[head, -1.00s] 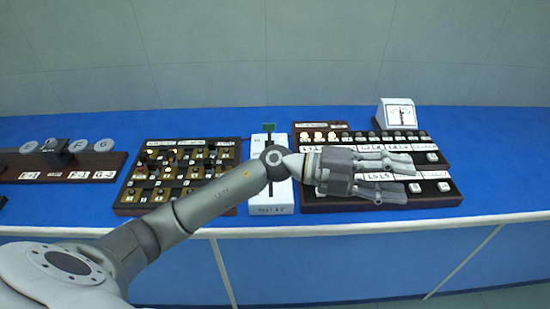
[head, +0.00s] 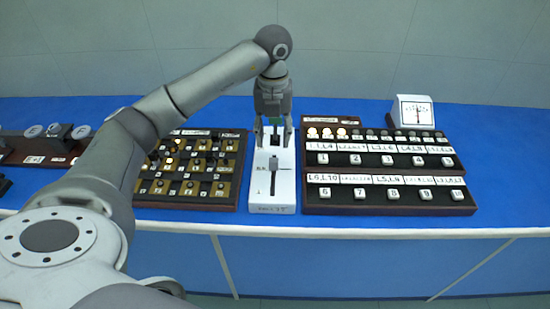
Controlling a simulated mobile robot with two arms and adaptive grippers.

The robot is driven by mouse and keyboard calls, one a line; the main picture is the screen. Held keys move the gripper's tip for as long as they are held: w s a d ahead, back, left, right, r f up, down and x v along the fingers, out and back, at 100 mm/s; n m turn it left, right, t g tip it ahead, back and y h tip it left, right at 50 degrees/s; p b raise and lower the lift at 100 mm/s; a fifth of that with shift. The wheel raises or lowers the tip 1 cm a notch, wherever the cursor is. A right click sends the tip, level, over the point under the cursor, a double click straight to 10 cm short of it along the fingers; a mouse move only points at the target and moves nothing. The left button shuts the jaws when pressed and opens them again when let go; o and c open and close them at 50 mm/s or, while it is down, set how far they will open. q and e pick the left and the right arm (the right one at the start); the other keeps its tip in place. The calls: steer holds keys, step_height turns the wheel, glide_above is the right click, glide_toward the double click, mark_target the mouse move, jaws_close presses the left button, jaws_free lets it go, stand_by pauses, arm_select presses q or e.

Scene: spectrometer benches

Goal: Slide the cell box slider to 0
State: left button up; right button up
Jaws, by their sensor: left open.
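The white cell box (head: 284,190) lies on the blue bench, with a dark slot running along its length. A small grey block, which looks like the slider knob (head: 273,164), sits on the slot around mid-length. A small green piece (head: 275,121) and a dark part show at the box's far end, between my fingers. My left gripper (head: 273,139) points down over the far part of the box, its two fingers apart and empty. It is just beyond the grey block; I cannot tell whether it touches the box. Markings on the box are too small to read. My right gripper is out of view.
A dark board with brass pieces and black knobs (head: 233,170) stands close on the left. A panel of numbered white buttons and lamps (head: 383,180) stands close on the right, with a white meter (head: 413,110) behind it. Blue bench (head: 505,150) is clear at far right.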

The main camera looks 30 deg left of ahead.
mark_target(274, 160)
arm_select(q)
step_height(274, 160, down, 10)
steer(key=shift+r+p, duration=0.15)
steer(key=shift+p, duration=0.75)
jaws_close()
